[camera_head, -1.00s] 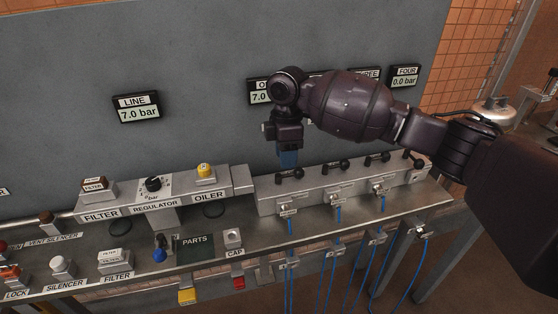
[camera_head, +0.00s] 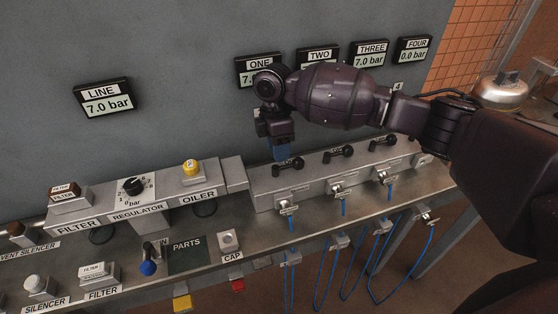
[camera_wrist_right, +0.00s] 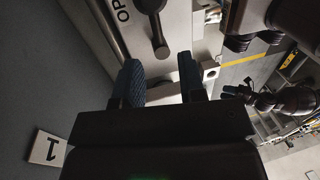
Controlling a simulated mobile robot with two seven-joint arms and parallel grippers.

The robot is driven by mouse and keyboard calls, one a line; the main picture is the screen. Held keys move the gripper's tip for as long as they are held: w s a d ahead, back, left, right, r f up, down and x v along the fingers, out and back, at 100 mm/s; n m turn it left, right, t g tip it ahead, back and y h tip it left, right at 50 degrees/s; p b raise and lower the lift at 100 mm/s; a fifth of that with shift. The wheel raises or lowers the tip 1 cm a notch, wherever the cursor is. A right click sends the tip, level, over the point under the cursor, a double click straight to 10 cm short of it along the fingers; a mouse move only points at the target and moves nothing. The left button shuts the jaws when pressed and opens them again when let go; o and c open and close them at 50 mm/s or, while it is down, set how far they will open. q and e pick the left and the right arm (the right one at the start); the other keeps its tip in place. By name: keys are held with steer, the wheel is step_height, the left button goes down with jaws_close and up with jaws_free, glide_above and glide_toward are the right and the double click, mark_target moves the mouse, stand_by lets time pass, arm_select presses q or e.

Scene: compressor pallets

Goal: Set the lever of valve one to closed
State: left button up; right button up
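The lever of valve one (camera_head: 288,165) is a black handle with a round knob on the leftmost valve of the grey manifold block. In the wrist view the black lever (camera_wrist_right: 155,30) shows beyond the fingers, beside lettering that begins "OP". My right gripper (camera_head: 281,152) is just above and behind this lever in the head view. In the wrist view its two dark blue fingers (camera_wrist_right: 160,82) are apart with nothing between them. The lever's knob lies a little beyond the fingertips; contact is not visible.
Levers of the neighbouring valves (camera_head: 338,153) stand to the right on the same block. Blue hoses (camera_head: 330,265) hang below. The oiler (camera_head: 191,175) is to the left. Display ONE (camera_head: 259,64) reads 7-something, partly covered by my wrist; display FOUR (camera_head: 414,49) reads 0.0 bar.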

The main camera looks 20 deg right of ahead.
mark_target(288, 167)
steer(key=shift+s+f, duration=0.2)
steer(key=shift+f, duration=0.8)
steer(key=shift+s+f, duration=0.15)
steer(key=shift+f, duration=0.8)
jaws_close()
